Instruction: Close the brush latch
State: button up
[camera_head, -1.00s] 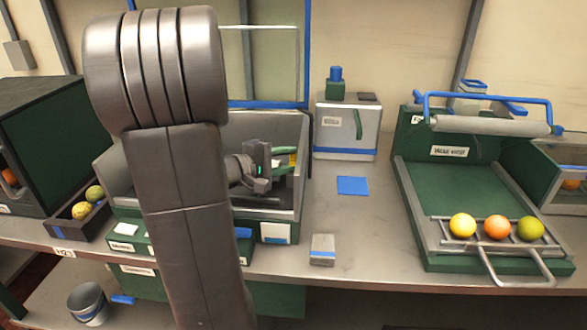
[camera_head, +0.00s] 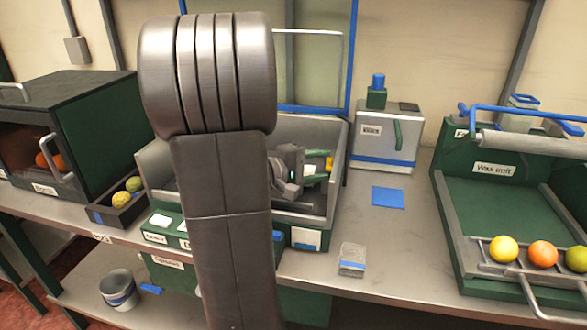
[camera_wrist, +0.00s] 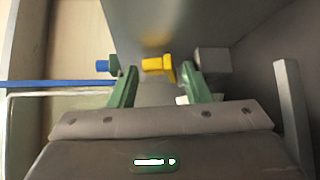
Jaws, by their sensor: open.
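A yellow latch-like piece (camera_wrist: 154,65) stands out in front of a grey wall in the wrist view. A small yellow part also shows in the head view (camera_head: 329,163), inside the grey-walled bin (camera_head: 335,178). I take it to be the brush latch, but no label on it is readable. My gripper (camera_wrist: 160,72) is open, with one green finger on each side of the yellow piece. I cannot tell whether either finger touches it.
A blue knob (camera_wrist: 108,65) and a grey block (camera_wrist: 212,60) flank the fingers. The wax unit (camera_head: 480,210) with several fruits stands right. A white box (camera_head: 385,135) stands behind a blue pad (camera_head: 388,197). A dark cabinet (camera_head: 90,110) and fruit tray (camera_head: 118,208) are left.

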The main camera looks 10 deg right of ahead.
jog(key=v, duration=1.3)
jog(key=shift+c, duration=0.4)
